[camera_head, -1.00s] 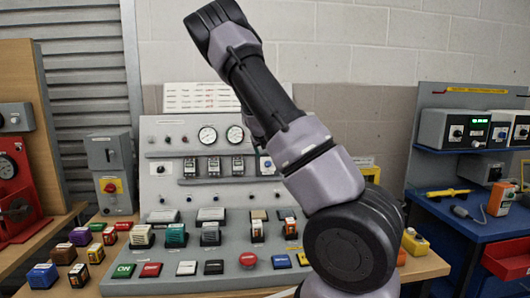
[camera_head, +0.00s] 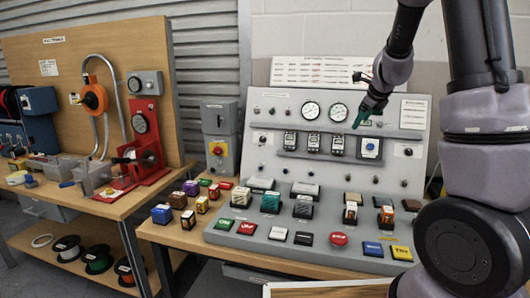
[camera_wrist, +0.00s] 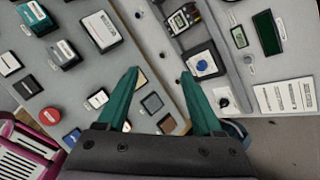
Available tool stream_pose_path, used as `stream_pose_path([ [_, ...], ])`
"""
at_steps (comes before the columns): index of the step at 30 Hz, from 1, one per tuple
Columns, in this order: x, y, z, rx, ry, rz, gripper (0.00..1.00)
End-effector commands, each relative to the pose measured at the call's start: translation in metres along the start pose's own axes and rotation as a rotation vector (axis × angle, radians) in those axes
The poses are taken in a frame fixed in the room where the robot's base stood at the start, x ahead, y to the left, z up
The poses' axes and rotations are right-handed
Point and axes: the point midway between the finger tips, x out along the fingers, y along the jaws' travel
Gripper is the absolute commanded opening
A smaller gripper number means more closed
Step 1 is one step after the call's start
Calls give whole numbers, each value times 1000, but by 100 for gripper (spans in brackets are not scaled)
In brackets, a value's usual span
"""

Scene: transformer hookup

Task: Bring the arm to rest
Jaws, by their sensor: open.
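My arm (camera_head: 475,130) rises at the right of the head view and bends over, so that its end points down and left. My gripper (camera_head: 362,115) hangs in front of the grey control panel (camera_head: 235,190), near the right-hand gauge. Its teal fingers also show in the wrist view (camera_wrist: 159,74), spread apart with nothing between them. The panel's sloped face and lower row of modules lie beyond the fingers there. I cannot tell the exact gap between fingertips and panel.
Several small coloured blocks (camera_head: 162,214) stand on the wooden table left of the panel. A bench (camera_head: 110,205) with a red device (camera_head: 145,140) is farther left, with cable spools (camera_head: 98,259) below. A pink-and-white object (camera_wrist: 30,150) shows at the wrist view's lower left.

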Motion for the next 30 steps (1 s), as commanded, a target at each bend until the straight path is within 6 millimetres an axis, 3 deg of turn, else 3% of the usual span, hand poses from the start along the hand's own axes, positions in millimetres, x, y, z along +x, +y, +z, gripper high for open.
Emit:
stream_pose_path([
  [1,-25,10,5,-93,-44,32,68],
  [8,-131,72,14,-659,-209,117,68],
  [15,-230,140,-13,-1319,-286,84,68],
  [21,-278,184,-51,-1790,-229,45,68],
  [25,-290,198,-68,-1965,-181,39,68],
  [30,-294,204,-75,-2035,-158,43,68],
])
